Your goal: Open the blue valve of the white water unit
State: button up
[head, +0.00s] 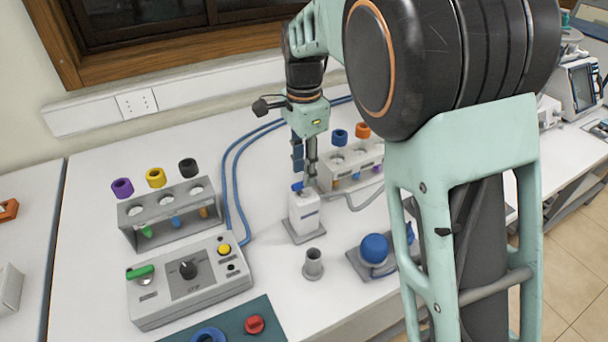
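The white water unit (305,216) is a small white upright box on a grey base, standing near the middle of the white bench. Its blue valve (297,187) shows as a small blue piece at the top left of the box. My gripper (305,177) points down from above, with its fingertips right at the top of the unit, beside or over the valve. The fingers partly hide the top of the unit. I cannot tell whether they touch the valve or how far apart they are.
A grey rack (170,216) with coloured caps behind it and a control box (190,283) stand to the left. A second rack (352,166) stands close behind on the right. A small grey cup (313,264) and a blue-domed device (375,250) are in front. Blue hoses (231,180) run behind.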

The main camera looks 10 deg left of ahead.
jog(key=shift+f, duration=1.35)
jog(key=shift+c, duration=0.6)
grip_shut()
